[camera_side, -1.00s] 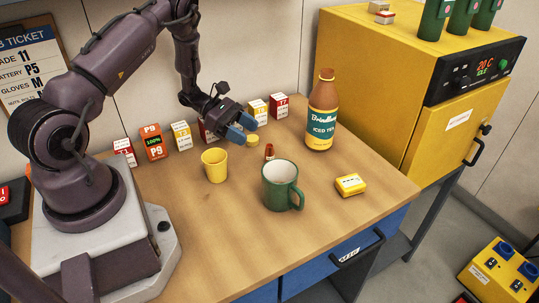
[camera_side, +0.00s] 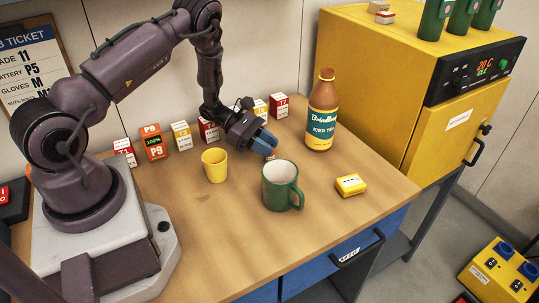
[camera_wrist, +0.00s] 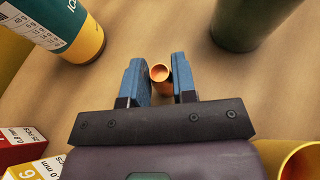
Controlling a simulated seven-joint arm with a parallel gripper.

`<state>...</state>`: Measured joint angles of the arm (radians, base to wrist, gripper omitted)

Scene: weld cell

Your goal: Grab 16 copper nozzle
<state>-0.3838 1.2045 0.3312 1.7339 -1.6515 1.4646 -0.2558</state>
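The small copper nozzle (camera_wrist: 160,73) stands between my fingertips in the wrist view, its round open top facing the camera. In the side view only a little of the nozzle (camera_side: 271,157) shows below my blue fingertips, on the wooden table. My gripper (camera_side: 266,145) is low over the table, pointing down and to the right. In the wrist view my gripper (camera_wrist: 160,76) has one blue finger on each side of the nozzle. The fingers look open, with narrow gaps beside the nozzle. Whether either finger touches it is hard to tell.
A green mug (camera_side: 281,186) and a yellow cup (camera_side: 215,165) stand close in front of my gripper. An iced tea bottle (camera_side: 322,112) stands to the right. Several small boxes (camera_side: 182,135) line the wall. A yellow packet (camera_side: 350,185) lies at the right.

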